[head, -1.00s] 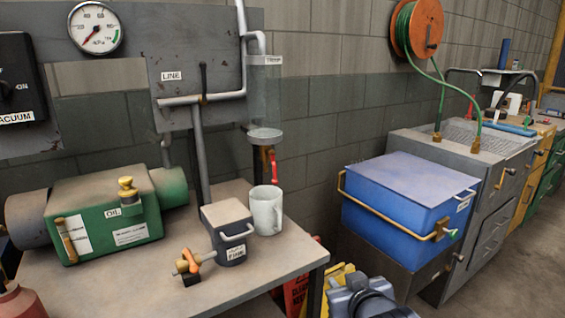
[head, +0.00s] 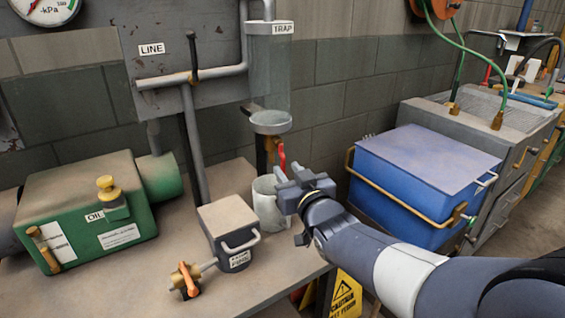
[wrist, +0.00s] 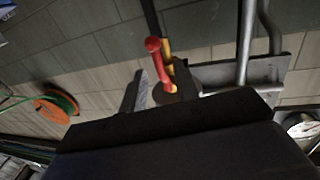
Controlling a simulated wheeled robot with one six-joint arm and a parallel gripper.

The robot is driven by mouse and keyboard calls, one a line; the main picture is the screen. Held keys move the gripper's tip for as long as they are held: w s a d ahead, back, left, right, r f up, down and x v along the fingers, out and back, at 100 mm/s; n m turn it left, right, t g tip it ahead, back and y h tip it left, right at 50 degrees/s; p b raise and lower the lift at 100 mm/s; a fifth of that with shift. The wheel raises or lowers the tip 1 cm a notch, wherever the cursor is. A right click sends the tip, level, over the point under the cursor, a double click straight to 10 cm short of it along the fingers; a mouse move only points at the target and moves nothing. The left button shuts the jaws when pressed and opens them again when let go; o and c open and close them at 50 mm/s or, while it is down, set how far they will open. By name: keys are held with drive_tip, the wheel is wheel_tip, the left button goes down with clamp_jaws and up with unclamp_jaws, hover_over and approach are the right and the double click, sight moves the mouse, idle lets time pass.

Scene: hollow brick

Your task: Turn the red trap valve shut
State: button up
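The red trap valve handle (head: 281,155) hangs downward beneath the clear cylinder labelled TRAP (head: 268,75). My gripper (head: 290,182) is just below and to the right of it, reaching in from the right above the mug. In the wrist view the red handle (wrist: 160,65), with a round knob end, shows ahead of the gripper (wrist: 160,85), with one dark finger on each side. The fingers are apart, and I see no grip on the handle. I cannot tell whether they touch it. Its lower part is hidden behind the gripper in the head view.
A white mug (head: 266,207) stands on the bench (head: 210,282) close under my gripper. A grey box (head: 228,222) with an orange-handled valve (head: 186,280) sits left of it. A green oil pump (head: 92,222) is further left; a blue chest (head: 420,185) stands right.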

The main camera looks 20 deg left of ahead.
sight(283, 165)
drive_tip(key=shift+x, duration=2.15)
drive_tip(key=shift+c, duration=0.4)
clamp_jaws()
